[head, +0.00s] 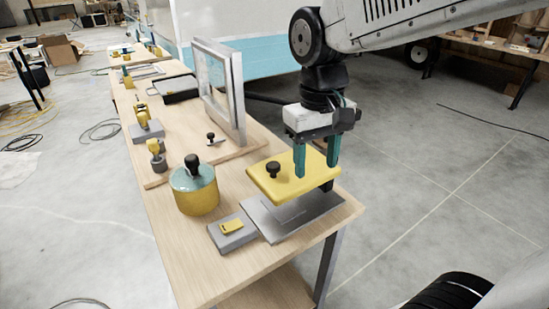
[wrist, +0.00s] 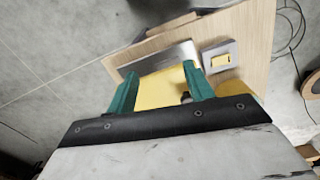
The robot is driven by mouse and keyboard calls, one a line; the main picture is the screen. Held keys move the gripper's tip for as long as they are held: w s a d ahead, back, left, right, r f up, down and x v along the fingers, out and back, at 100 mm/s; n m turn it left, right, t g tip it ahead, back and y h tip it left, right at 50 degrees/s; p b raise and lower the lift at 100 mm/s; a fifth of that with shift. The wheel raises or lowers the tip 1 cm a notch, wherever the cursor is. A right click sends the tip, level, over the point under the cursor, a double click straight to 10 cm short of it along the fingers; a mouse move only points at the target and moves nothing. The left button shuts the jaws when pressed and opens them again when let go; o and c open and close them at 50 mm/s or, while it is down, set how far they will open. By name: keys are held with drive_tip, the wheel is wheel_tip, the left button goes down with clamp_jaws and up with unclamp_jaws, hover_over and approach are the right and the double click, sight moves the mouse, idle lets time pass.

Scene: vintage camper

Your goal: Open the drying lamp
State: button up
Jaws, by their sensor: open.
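What looks like the drying lamp is a yellow slab-like top (head: 261,181) with a black knob (head: 272,170), raised above a flat grey metal base plate (head: 305,215) at the near right end of the bench. A dark support shows under the top's right side. My gripper (head: 316,170) points down over the right part of the yellow top, with its green fingers apart and nothing between them. In the wrist view, the yellow top (wrist: 160,92) shows between the fingers, and the knob is partly hidden beside the right finger. Whether the fingertips touch the top is unclear.
A framed pane (head: 236,95) stands upright behind. Floor right of the bench (head: 400,190) is clear.

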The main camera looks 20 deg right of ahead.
hover_over(273, 164)
drive_tip(key=shift+s+r, duration=0.15)
drive_tip(key=shift+r, duration=0.3)
drive_tip(key=shift+w+r+m+t, duration=0.2)
drive_tip(key=shift+m+t, duration=0.1)
wheel_tip(273, 164, down, 8)
drive_tip(key=shift+s+r, duration=0.1)
drive_tip(key=shift+r, duration=0.1)
clamp_jaws()
drive_tip(key=shift+r, duration=0.1)
